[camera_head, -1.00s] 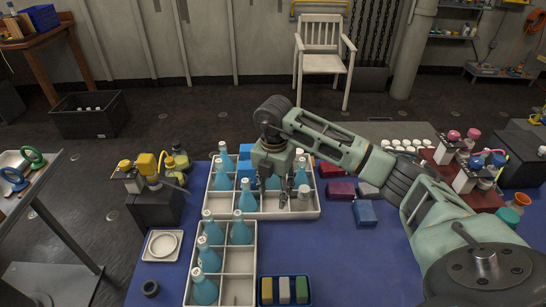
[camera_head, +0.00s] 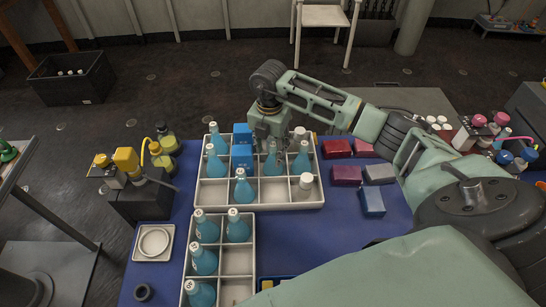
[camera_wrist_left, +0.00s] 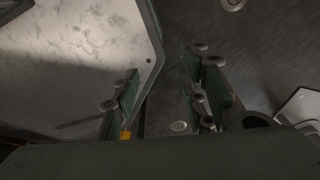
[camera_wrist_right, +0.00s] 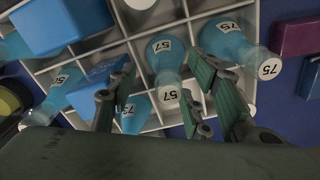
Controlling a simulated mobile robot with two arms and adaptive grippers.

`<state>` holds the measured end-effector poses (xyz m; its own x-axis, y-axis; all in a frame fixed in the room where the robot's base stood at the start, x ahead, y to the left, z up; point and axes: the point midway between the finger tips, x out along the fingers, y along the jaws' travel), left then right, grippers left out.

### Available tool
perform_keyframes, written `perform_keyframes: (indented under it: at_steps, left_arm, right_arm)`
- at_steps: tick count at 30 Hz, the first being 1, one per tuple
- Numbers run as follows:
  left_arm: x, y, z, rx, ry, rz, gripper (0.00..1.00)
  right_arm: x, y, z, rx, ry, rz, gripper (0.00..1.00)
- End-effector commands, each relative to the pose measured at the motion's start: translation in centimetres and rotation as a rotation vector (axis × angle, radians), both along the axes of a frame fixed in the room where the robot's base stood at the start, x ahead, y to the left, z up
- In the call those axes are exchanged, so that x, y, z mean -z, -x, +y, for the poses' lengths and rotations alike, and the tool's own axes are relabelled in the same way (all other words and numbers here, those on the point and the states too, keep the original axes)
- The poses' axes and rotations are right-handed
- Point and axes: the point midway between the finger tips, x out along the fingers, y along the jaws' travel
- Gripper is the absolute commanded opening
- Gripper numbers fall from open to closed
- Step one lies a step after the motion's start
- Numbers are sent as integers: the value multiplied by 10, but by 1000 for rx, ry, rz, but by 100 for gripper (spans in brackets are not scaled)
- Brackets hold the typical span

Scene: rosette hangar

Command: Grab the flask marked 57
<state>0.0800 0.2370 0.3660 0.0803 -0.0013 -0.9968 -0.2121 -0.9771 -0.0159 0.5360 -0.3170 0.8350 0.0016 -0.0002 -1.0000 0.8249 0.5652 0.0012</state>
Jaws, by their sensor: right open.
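The flask marked 57 (camera_wrist_right: 165,55) is blue with a white numbered cap; it stands in a compartment of the white divided crate (camera_head: 258,204). In the right wrist view it lies between the spread fingers of my right gripper (camera_wrist_right: 160,78), nearer the right finger; I cannot tell if they touch. In the head view my right gripper (camera_head: 268,155) points down over the crate and partly hides this flask. A flask marked 75 (camera_wrist_right: 225,42) is to its right and one marked 73 (camera_wrist_right: 136,108) to its lower left. My left gripper (camera_wrist_left: 165,78) is open and empty, away from the crate.
Blue boxes (camera_head: 241,152) stand in the crate left of my right gripper. A second white crate (camera_head: 237,262) with several flasks is in front. Red, purple, grey and blue boxes (camera_head: 346,175) lie to the right. A small white dish (camera_head: 153,242) sits at left.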

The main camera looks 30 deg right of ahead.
Motion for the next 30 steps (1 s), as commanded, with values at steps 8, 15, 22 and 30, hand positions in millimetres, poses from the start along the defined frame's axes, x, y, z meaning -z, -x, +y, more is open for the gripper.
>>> perform_keyframes:
  at_steps: [8, 15, 22, 30]
  left_arm:
    - [-9, -10, -1, 0, 2, -16, 40]
    - [-9, -12, -1, 0, 3, -19, 40]
    - [-9, -11, -1, 1, 3, -17, 40]
    - [-9, -8, -2, 2, 3, -13, 40]
  right_arm:
    - [32, 0, 0, 0, 0, 2, 45]
    - [33, 0, -1, 0, 1, 1, 44]
    - [33, 0, 0, 0, 0, 0, 24]
    - [33, 0, 0, 0, 0, 0, 0]
